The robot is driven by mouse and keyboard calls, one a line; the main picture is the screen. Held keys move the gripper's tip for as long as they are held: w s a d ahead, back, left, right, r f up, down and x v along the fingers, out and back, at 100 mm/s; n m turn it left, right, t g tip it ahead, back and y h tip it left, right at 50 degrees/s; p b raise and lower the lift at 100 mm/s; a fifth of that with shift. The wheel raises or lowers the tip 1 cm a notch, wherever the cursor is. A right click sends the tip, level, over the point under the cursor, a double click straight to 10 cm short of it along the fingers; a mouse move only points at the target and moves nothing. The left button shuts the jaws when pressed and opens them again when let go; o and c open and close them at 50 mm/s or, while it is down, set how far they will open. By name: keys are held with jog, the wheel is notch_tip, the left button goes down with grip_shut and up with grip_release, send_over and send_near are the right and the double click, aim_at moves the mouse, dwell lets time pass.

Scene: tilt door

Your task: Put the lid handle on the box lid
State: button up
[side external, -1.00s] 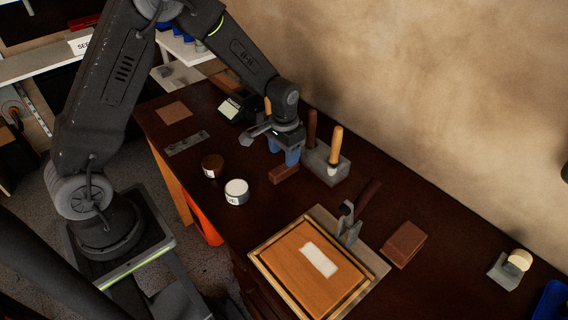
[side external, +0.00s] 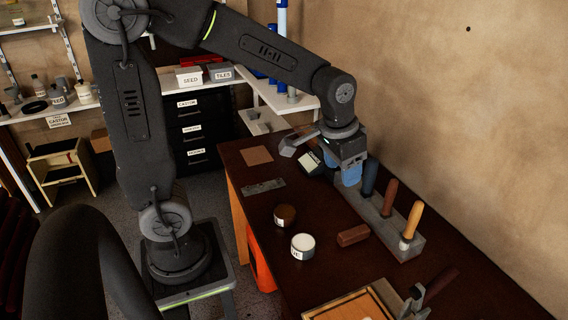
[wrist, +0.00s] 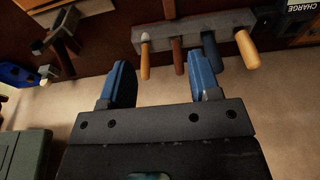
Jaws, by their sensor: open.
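A small brown block (side external: 353,235), which looks like the lid handle, lies on the dark bench top. My gripper (side external: 350,178) is above the bench near the far end of the tool rack, apart from the block.
The tool rack (side external: 385,228) holds several upright tools close to my gripper; it also shows in the wrist view (wrist: 190,28). A white-lidded jar (side external: 303,246) and a brown jar (side external: 285,215) stand left of the block. A clamp (side external: 415,302) stands beside the box. The wall closes the right side.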

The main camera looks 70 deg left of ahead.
jog(key=s+r+t, duration=0.1)
jog(key=s+r, duration=0.1)
jog(key=s, duration=0.4)
jog(key=s+d+r+t, duration=0.1)
jog(key=s+r+t, duration=0.1)
jog(key=s, duration=0.5)
jog(key=shift+d+r, duration=0.25)
jog(key=shift+r, duration=0.45)
jog(key=shift+o, duration=0.4)
jog(key=shift+s, duration=0.4)
jog(key=shift+w, duration=0.1)
